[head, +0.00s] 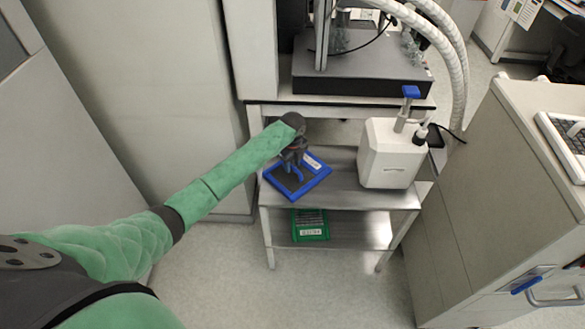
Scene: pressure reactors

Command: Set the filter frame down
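The filter frame (314,184) is a blue square frame with a dark middle and a white label near its far right edge. It is at the left end of the steel cart's top shelf (350,195) and looks flat, level with it. I cannot tell whether it rests fully on the shelf. My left gripper (294,172) points down over the frame, at or just above it. Its fingers are small and dark against the frame, so whether they grip it is unclear. My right gripper is not in view.
A white device (391,154) with a blue-topped valve stands on the right of the top shelf. A green tray (310,226) is on the lower shelf. A dark-based apparatus (360,75) stands behind. A grey cabinet (485,190) is at right. Bare shelf lies between frame and device.

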